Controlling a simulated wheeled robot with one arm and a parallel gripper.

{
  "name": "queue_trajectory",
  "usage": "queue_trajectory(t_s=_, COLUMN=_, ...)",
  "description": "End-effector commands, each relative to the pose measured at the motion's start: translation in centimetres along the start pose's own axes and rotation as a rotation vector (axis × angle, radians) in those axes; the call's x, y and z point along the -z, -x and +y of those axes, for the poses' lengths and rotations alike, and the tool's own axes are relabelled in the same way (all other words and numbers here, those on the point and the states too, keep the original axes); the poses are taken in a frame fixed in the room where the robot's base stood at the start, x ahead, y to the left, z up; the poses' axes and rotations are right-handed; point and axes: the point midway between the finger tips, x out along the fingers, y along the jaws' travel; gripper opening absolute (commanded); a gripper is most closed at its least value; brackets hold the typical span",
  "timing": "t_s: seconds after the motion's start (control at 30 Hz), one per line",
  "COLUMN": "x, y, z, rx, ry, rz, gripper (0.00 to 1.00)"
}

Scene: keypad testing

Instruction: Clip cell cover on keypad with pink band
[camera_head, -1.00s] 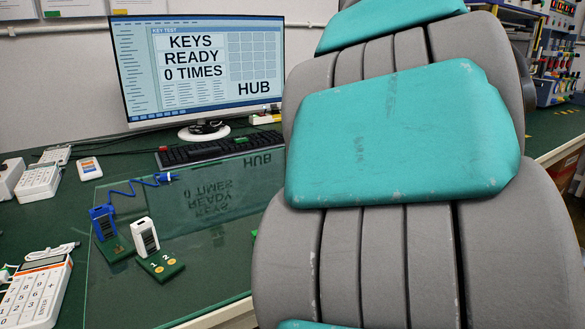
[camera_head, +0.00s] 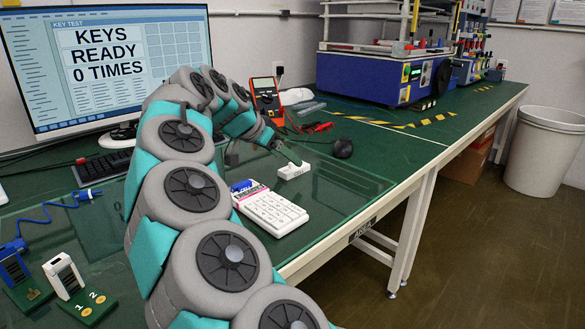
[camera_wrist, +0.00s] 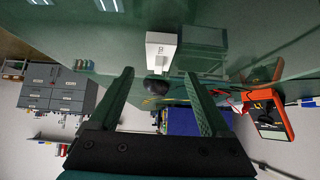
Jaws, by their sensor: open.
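A white keypad (camera_head: 270,212) with a pink band at its top end lies on the glass mat, right of my arm in the head view. A blue cylinder (camera_head: 242,186), likely a cell, shows at that banded end. My gripper (camera_head: 292,156) is just above and behind this block. In the wrist view the white block (camera_wrist: 162,48) lies ahead of my open, empty gripper (camera_wrist: 157,74), roughly in line with the gap between the fingers.
The monitor (camera_head: 108,62) reads "KEYS READY 0 TIMES". The mat right of the block is clear.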

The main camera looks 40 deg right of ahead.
Motion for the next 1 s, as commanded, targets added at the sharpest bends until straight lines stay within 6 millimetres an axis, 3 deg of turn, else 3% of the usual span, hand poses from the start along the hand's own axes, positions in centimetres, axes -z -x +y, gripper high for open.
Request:
queue_trajectory(t_s=0.3, x=0.3, y=-4.2, z=0.3, rx=-0.004, ry=-0.001, rz=-0.003, gripper=0.81)
queue_trajectory(t_s=0.57, x=0.2, y=-4.7, z=0.2, rx=-0.001, ry=-0.001, rz=-0.003, gripper=0.81)
queue_trajectory(t_s=1.0, x=0.2, y=-4.7, z=0.2, rx=-0.001, ry=0.000, rz=-0.002, gripper=0.33)
